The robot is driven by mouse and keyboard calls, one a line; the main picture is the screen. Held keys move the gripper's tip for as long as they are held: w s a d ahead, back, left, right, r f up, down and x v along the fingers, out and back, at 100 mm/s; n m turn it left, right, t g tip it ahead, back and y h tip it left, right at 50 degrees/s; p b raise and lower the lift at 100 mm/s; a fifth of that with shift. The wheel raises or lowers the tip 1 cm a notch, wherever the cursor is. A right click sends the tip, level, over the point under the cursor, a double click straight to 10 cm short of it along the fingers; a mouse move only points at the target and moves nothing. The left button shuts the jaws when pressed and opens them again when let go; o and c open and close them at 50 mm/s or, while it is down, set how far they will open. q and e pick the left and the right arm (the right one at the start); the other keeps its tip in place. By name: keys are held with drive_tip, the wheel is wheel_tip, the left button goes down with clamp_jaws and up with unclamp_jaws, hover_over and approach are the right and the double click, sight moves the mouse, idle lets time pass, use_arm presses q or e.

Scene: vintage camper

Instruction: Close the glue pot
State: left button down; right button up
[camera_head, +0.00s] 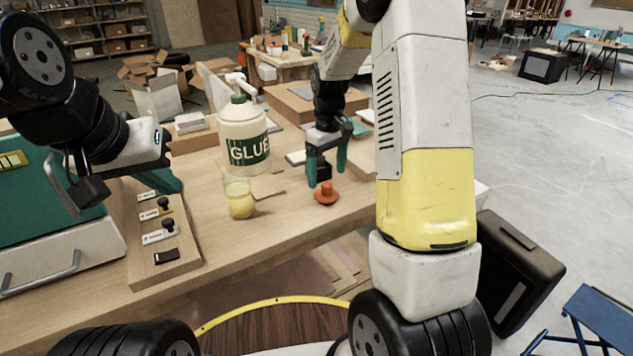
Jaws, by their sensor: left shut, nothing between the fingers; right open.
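The glue pot (240,203), a small clear jar with yellow contents, stands upright on the wooden workbench (290,226). No lid shows on its top. An orange lid with a knob (326,195) lies on the bench to the right of the pot. My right gripper (327,177) is open and points down right over the lid, its teal fingers on either side of the knob; I cannot tell whether they touch it. My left gripper (172,183) is shut and empty, to the left of the pot, above the stamp board.
A large white GLUE bottle (243,135) with a green cap stands just behind the pot. A wooden board with stamps (190,258) lies at left. Cardboard boxes (305,102) stand behind. The bench front between pot and lid is mostly clear.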

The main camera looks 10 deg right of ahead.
sight(326, 183)
wheel_tip(326, 183, down, 5)
drive_tip(key=shift+s+a+f, duration=0.1)
drive_tip(key=shift+s, duration=0.05)
idle(0.4)
drive_tip(key=c, duration=1.4)
drive_tip(key=shift+c, duration=0.2)
drive_tip(key=shift+r, duration=0.7)
wheel_tip(326, 183, up, 2)
drive_tip(key=shift+r, duration=0.15)
drive_tip(key=s+a, duration=0.2)
drive_tip(key=s, duration=0.5)
drive_tip(key=s+a+r, duration=0.1)
drive_tip(key=s+a, duration=0.2)
drive_tip(key=s, duration=0.5)
drive_tip(key=shift+r, duration=0.15)
